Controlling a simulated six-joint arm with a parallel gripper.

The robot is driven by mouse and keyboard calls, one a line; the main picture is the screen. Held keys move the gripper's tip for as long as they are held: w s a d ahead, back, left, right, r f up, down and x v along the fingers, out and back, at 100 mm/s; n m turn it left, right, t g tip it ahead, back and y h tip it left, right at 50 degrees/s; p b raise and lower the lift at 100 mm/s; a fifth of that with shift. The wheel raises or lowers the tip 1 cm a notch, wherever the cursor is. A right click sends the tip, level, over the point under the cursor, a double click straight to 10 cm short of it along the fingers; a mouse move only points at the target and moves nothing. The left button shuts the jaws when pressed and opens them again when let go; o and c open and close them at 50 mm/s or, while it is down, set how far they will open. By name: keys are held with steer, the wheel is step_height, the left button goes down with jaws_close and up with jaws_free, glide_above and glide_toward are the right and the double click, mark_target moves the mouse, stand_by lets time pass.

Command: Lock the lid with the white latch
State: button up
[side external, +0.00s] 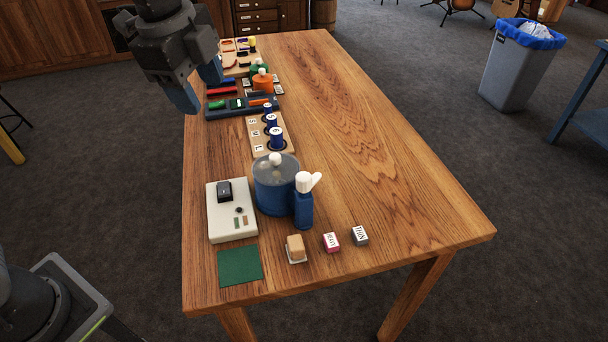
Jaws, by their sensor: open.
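A large blue canister (275,195) stands on the near part of the table. Its grey lid (265,168) sits on top and has a white knob (275,159). Touching or very close to its right side is a blue post (303,212). A white piece, which looks like the latch (306,182), tops the post. Its arm points right, away from the lid. My gripper (197,86) is open and empty, high at the upper left, with blue fingertips. It is well apart from the canister and latch.
A white board (231,212) with a black switch lies left of the canister. A green square (240,265), a tan block (295,247) and two small labelled blocks (331,242) lie in front. Blue-knobbed cylinders, an orange pot (263,84) and trays line the left edge behind. The table's right side is clear.

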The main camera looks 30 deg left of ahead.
steer(key=w+d+f+m+g, duration=0.1)
steer(key=w+d+f+m, duration=0.1)
steer(key=w+d+m, duration=0.35)
steer(key=m+g, duration=0.2)
steer(key=m, duration=0.5)
glide_above(304, 176)
step_height(304, 176, down, 3)
steer(key=shift+t+y, duration=0.3)
steer(key=shift+y, duration=0.1)
step_height(304, 176, down, 14)
steer(key=shift+c, duration=0.3)
steer(key=c, duration=0.9)
steer(key=shift+o, duration=0.2)
